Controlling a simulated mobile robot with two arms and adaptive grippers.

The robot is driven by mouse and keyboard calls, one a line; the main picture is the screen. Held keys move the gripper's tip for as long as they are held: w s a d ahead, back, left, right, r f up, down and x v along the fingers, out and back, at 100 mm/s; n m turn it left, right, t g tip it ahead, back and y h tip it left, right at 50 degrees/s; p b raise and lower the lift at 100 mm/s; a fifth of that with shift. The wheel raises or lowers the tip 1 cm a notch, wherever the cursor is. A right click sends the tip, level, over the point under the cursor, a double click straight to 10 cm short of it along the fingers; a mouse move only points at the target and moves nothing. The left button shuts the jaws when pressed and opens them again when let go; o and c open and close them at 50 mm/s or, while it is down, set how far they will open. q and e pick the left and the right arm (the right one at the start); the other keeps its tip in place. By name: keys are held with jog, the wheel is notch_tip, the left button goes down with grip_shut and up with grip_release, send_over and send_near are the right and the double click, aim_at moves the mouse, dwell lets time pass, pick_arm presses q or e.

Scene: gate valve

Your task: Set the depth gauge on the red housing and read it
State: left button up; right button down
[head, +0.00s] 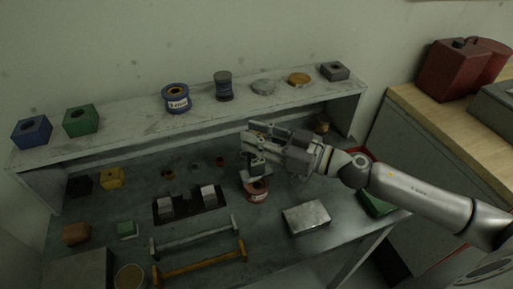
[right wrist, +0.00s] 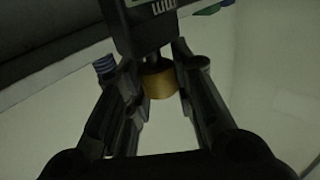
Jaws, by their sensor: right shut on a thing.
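The red housing (head: 257,190) is a short round reddish part with a pale label, standing on the grey bench. My right gripper (head: 258,148) is above it and shut on the depth gauge (head: 256,164). In the right wrist view the gauge (right wrist: 165,22) is a dark body with a greenish display, partly cut off by the top edge. My right gripper's fingers (right wrist: 155,95) reach up toward it there. The gripper hides much of the gauge in the head view, and I cannot tell whether the gauge touches the housing. My left gripper is out of view.
A raised shelf (head: 130,123) at the back holds blue and green blocks, spools and discs. A metal block (head: 306,217) lies right of the housing. A dark tray (head: 187,206) and two long-handled tools, one grey (head: 195,238), one orange (head: 200,264), lie to the left.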

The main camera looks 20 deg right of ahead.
aim_at(256, 160)
jog(key=shift+w+d+f+b, duration=0.15)
jog(key=shift+f+b, duration=0.2)
jog(key=shift+f, duration=1.35)
jog(key=shift+f, duration=0.2)
jog(key=c, duration=1.2)
grip_release()
jog(key=shift+f, duration=0.1)
jog(key=shift+c, duration=0.2)
